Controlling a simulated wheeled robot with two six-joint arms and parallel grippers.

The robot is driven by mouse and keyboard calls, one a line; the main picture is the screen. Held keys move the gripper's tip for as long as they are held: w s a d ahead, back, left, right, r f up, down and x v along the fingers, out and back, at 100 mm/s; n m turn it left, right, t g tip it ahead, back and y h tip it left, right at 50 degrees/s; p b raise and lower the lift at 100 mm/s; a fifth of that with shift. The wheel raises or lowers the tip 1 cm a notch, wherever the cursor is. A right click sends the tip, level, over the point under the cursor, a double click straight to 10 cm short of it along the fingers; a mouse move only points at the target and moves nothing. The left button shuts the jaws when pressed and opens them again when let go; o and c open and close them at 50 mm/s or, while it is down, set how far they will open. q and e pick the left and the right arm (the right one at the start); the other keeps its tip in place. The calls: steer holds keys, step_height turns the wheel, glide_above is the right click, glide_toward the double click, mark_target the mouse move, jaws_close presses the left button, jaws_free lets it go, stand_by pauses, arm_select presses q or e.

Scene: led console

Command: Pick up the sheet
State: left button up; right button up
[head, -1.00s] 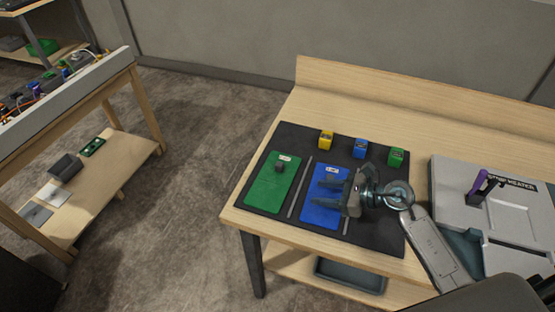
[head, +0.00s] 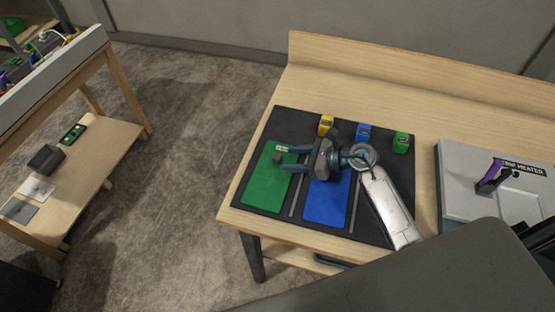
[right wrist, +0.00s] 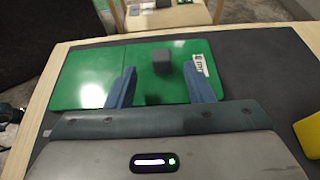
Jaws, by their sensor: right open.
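A green sheet (head: 267,188) lies on the left part of the dark mat. It carries a small dark grey block (head: 276,158) and a white label near its far end. A blue sheet (head: 326,203) lies to its right, partly hidden under my right arm. My right gripper (head: 284,159) is open, pointing left, with its fingertips over the green sheet's far end near the block. In the right wrist view the green sheet (right wrist: 85,75) stretches below the two spread fingers, and the block (right wrist: 163,62) shows between them. Nothing is held. My left gripper is not in view.
Yellow (head: 326,124), blue (head: 363,131) and green (head: 401,143) blocks stand along the mat's far edge. Thin grey strips lie beside the sheets. A grey heater (head: 462,185) with a purple handle stands at the right. Another bench with a lower shelf (head: 95,165) is at the left.

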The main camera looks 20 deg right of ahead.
mark_target(281, 158)
steer(key=x, duration=0.5)
steer(key=shift+w, duration=0.1)
steer(key=shift+d, duration=0.1)
steer(key=shift+c, duration=0.5)
steer(key=c, duration=0.4)
jaws_close()
